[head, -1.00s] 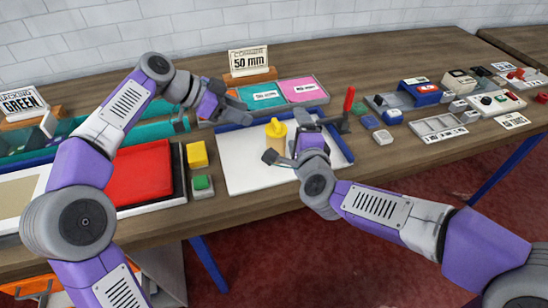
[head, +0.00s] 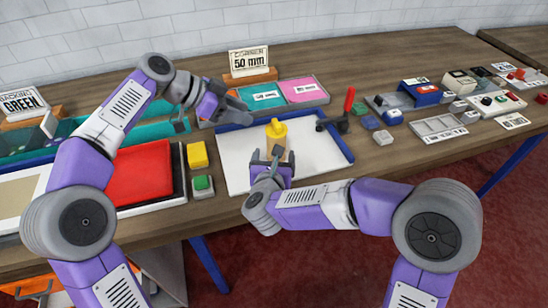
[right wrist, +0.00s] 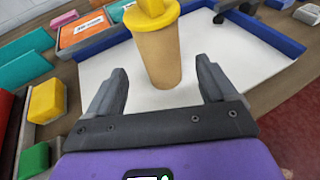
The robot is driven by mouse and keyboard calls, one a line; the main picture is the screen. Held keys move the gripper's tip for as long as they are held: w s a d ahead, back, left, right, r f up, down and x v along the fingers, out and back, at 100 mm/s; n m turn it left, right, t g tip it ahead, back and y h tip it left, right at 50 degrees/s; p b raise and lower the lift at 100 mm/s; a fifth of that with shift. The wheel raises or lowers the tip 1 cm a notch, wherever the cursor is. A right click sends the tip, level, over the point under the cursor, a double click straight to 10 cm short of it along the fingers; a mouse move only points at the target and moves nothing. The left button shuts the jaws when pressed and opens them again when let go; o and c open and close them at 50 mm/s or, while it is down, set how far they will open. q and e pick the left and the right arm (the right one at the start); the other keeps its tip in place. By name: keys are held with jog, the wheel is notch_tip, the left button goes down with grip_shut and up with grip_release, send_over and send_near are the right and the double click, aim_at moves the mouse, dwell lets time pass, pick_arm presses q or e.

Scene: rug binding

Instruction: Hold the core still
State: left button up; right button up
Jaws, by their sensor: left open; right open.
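The core (right wrist: 157,52) is a tan upright cylinder with a yellow top. It stands on the white board of a blue-edged tray (head: 228,178), and in the head view the core (head: 276,138) is partly hidden low down by my right gripper. My right gripper (head: 273,157) is open and empty, on the near side of the core. In the right wrist view its fingers (right wrist: 160,85) point towards the core, one to each side, with clear gaps. My left gripper (head: 215,118) is open, above and left of the tray's back edge, apart from the core.
A red-handled lever tool (head: 348,108) stands at the tray's back right. Yellow (head: 197,155) and green (head: 202,184) blocks lie left of the tray. A red pad (head: 140,172) is further left. Teal and pink cards (head: 303,88) lie behind.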

jog(key=x, duration=0.7)
